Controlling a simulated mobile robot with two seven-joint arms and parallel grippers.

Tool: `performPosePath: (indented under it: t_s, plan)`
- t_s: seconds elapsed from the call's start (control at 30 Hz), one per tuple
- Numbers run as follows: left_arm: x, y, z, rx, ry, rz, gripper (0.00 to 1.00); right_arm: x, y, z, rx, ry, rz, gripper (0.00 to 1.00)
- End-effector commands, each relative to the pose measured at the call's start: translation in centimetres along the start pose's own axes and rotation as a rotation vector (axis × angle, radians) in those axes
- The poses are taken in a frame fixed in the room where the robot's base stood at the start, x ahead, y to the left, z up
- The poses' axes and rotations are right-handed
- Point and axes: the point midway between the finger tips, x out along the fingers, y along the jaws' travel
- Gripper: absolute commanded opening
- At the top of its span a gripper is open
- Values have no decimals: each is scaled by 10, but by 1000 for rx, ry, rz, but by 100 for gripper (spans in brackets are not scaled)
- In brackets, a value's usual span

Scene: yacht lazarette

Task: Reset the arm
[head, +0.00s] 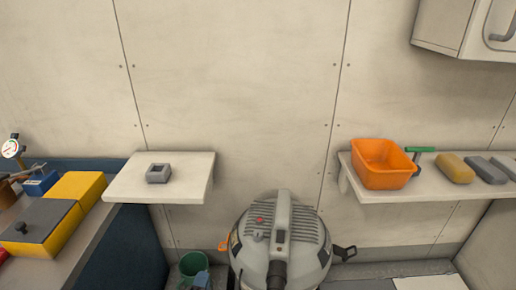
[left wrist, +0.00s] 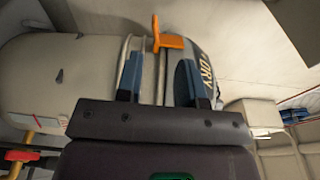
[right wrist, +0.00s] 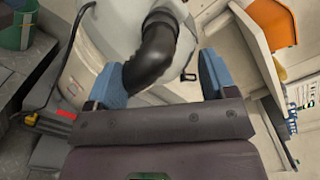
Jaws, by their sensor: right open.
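In the left wrist view my left gripper (left wrist: 159,82) has its two blue fingers apart with nothing held between them. The vacuum's light body (left wrist: 60,75) and its orange latch (left wrist: 168,41) show beyond the fingers. In the right wrist view my right gripper (right wrist: 162,78) is open and empty, its fingers wide apart. The vacuum's black hose elbow (right wrist: 152,52) shows beyond and between the fingers; I cannot tell the distance. I make out neither gripper in the head view.
The grey vacuum (head: 280,240) stands at bottom middle. A left shelf (head: 190,190) holds a grey square block (head: 158,173). A right shelf (head: 400,190) holds an orange bin (head: 383,165) and bars. Yellow boxes (head: 76,188) sit on the left bench. A green bucket (head: 193,265) is beside the vacuum.

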Motion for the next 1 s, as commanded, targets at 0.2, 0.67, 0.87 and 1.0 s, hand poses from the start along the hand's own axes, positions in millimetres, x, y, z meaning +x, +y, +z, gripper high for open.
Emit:
performPosePath:
  t_s: [0.2, 0.67, 0.87, 1.0]
  plan:
    - [0, 0, 0, 0, 0, 0, 35, -34, 0, 0, 0, 0, 1, 78]
    - [2, 8, -7, 79, -7, 104, 35, -50, 8, 28, -256, -176, 43, 78]
    - [18, -17, -31, -93, -42, 230, 35, -42, 3, 42, -650, -376, 15, 78]
    - [8, -30, -51, -298, -53, 335, 35, -37, 2, 32, -960, -467, 12, 78]
